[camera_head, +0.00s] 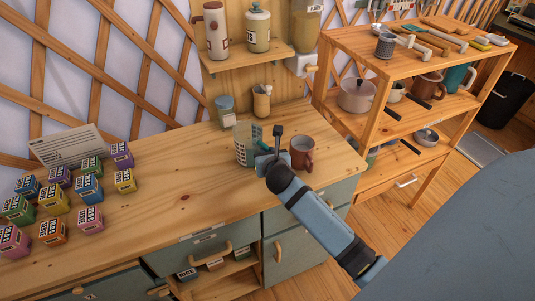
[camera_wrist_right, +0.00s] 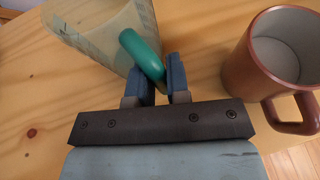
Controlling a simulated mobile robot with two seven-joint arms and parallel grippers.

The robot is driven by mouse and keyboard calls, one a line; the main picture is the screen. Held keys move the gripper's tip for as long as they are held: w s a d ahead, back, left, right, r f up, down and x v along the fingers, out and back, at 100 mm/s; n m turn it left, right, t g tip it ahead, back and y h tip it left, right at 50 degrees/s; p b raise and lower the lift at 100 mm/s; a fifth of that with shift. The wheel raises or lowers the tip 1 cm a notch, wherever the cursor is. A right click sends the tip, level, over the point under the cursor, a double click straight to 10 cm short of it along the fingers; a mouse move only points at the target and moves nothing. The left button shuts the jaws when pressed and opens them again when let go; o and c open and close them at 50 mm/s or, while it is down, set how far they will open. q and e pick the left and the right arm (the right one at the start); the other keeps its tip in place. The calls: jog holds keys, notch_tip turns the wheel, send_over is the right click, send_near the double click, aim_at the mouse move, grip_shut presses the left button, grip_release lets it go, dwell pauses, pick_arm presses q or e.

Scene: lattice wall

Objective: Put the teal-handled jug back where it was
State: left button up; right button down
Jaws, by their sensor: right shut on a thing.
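The teal-handled jug (camera_head: 243,146) is a clear measuring jug with dark markings, at the right part of the wooden counter. My right gripper (camera_head: 268,150) is shut on its teal handle. In the right wrist view the teal handle (camera_wrist_right: 141,52) runs between the two blue fingers of the gripper (camera_wrist_right: 158,78), and the jug body (camera_wrist_right: 105,22) lies beyond to the upper left. The jug looks roughly upright; I cannot tell whether its base touches the counter. My left gripper is not in view.
A brown mug (camera_head: 302,154) stands close right of the gripper; it also shows in the right wrist view (camera_wrist_right: 240,68). A teal-lidded jar (camera_head: 225,110) and a wooden pot (camera_head: 261,101) stand behind. Several coloured boxes (camera_head: 88,189) fill the counter's left. The middle counter is clear. A shelf rack (camera_head: 385,125) stands right.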

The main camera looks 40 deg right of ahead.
jog(key=c, duration=1.1)
grip_release()
jog(key=shift+r, duration=0.1)
jog(key=v, duration=1.1)
jog(key=s+a+f+m+y, duration=0.4)
jog(key=s+a+f+m, duration=0.3)
jog(key=m, duration=0.7)
jog(key=s+a+f+m+g+y, duration=0.1)
jog(key=s+a+f+m+y, duration=0.4)
jog(key=f+m, duration=0.5)
jog(key=s+a+m, duration=0.2)
jog(key=a+m, duration=0.1)
jog(key=m, duration=0.1)
jog(key=shift+s+f, duration=0.3)
jog(key=shift+f, duration=0.05)
